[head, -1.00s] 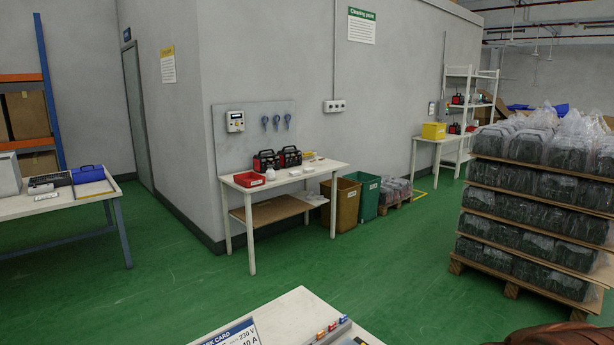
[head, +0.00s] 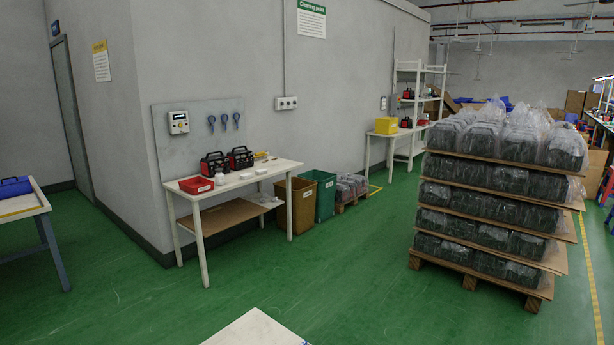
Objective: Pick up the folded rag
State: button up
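I cannot make out the folded rag for certain. Several small white items (head: 246,175) lie on the white table (head: 284,165) against the grey wall, too small to tell whether one is a rag. My gripper is not in view.
The white table also holds a red bin (head: 196,185) and two red-and-black units (head: 240,157). Brown (head: 303,205) and green (head: 325,197) bins stand to its right. A loaded pallet stack (head: 488,205) stands at right. A white tabletop corner (head: 256,330) is at the bottom. Green floor between is clear.

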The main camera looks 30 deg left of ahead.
aim_at(244, 177)
jog(key=z, duration=0.05)
jog(key=i, duration=3.4)
jog(key=u, duration=2.75)
jog(key=i, duration=5.05)
jog(key=u, duration=0.1)
